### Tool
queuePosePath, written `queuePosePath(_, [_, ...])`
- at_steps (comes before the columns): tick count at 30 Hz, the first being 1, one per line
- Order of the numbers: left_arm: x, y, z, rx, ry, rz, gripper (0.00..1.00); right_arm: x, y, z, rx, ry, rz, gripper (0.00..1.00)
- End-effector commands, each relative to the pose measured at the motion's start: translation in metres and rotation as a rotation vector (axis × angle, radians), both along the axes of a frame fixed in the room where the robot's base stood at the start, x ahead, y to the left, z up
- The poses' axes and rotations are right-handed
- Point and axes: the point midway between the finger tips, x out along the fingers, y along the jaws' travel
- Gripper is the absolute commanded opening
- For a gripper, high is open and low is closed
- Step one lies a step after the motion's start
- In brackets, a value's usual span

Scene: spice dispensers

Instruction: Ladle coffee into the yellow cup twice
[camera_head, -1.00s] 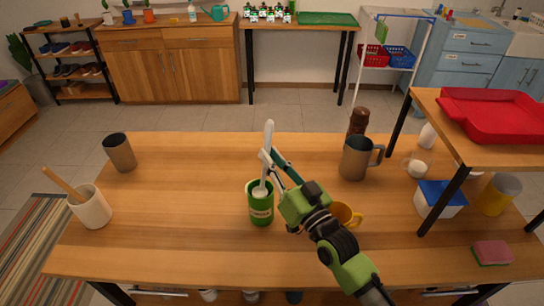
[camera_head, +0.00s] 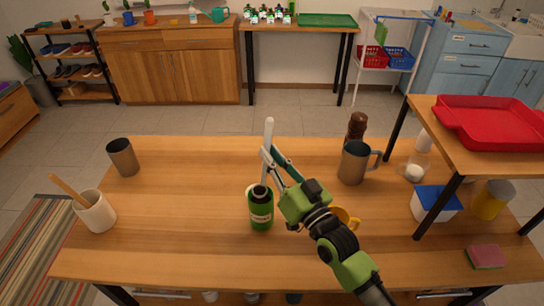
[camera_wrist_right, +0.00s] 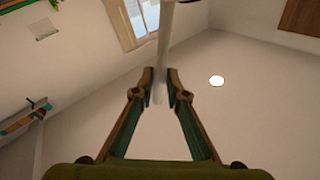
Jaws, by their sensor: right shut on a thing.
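The green coffee canister (camera_head: 261,214) with a pale label stands upright on the table, its dark mouth facing up. My right gripper (camera_head: 267,158) is above it, shut on the pale handle of the ladle (camera_head: 269,132). The handle is near upright and runs down to the canister's mouth; the ladle's bowl is hidden. In the right wrist view, the fingertips (camera_wrist_right: 160,82) pinch the ladle handle (camera_wrist_right: 165,45). The yellow cup (camera_head: 354,223) is right of the canister, mostly hidden behind my right gripper and arm; its contents cannot be seen. My left gripper is out of view.
A grey metal mug (camera_head: 353,163) and a dark brown grinder (camera_head: 356,127) stand behind at right. A grey cup (camera_head: 122,158) and a white crock (camera_head: 97,212) are at left. A raised shelf with a red tray (camera_head: 495,122) bounds the right. The table's left-middle is clear.

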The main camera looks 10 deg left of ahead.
Motion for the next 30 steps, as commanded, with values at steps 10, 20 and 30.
queuePosePath(10, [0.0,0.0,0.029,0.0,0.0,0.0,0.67,0.0,0.0,0.033,0.001,-0.002,-0.001,0.0])
queuePosePath(20, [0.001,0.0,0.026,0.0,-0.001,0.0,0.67,0.0,-0.026,0.029,-0.002,-0.002,-0.001,0.0])
queuePosePath(30, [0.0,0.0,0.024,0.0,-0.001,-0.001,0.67,0.0,-0.053,0.029,-0.002,-0.002,-0.001,0.0])
